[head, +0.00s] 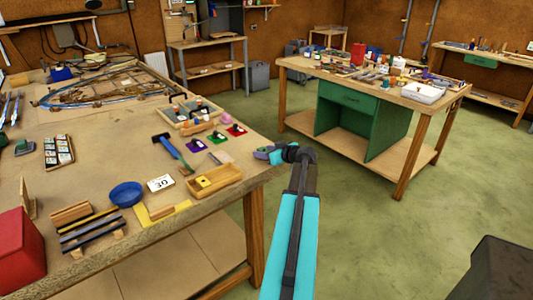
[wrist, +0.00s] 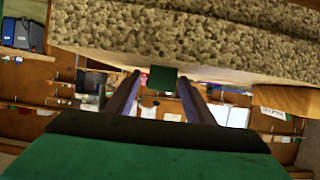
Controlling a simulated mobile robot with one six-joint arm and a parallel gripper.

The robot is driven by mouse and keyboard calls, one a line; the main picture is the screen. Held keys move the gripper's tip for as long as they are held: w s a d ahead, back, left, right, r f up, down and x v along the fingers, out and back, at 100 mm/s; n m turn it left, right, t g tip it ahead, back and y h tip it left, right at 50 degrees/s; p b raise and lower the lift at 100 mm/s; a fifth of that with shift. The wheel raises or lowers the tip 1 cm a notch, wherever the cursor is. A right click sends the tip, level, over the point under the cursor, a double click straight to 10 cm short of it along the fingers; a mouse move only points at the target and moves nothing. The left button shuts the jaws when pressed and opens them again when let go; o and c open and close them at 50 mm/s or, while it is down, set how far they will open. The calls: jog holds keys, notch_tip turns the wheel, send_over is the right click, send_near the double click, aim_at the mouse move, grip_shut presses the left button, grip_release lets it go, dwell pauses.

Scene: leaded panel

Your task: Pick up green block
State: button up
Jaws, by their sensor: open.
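A small green piece (head: 217,158) with a dark mark lies on the left workbench, near its right edge, between a purple piece (head: 195,146) and a red piece (head: 236,130). My gripper (head: 266,154) is at the bench's right edge, to the right of the green piece and apart from it. In the wrist view its two dark fingers are spread with a gap between them, and it holds nothing that I can see. A small dark green square (wrist: 163,80) shows between the fingertips there; I cannot tell whether it is the same piece.
The left workbench (head: 100,140) holds a hammer (head: 172,150), a wooden tray (head: 215,183), a blue bowl (head: 126,193) and a divided box (head: 190,112). Its edge fills the top of the wrist view. A second bench (head: 440,103) stands behind.

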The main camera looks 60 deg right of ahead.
jog(key=c, duration=1.1)
jog(key=shift+r, duration=0.15)
jog(key=shift+r+b, duration=0.7)
jog(key=shift+r, duration=0.8)
jog(key=s+d+r+b, duration=0.1)
jog(key=s+d+b, duration=0.1)
jog(key=s, duration=0.5)
jog(key=s+d+b, duration=0.1)
jog(key=s+d, duration=0.1)
jog(key=s, duration=0.6)
jog(key=shift+s+d+r+b, duration=0.2)
jog(key=shift+d+r+b, duration=0.1)
jog(key=shift+r+b, duration=0.1)
jog(key=shift+w, duration=0.1)
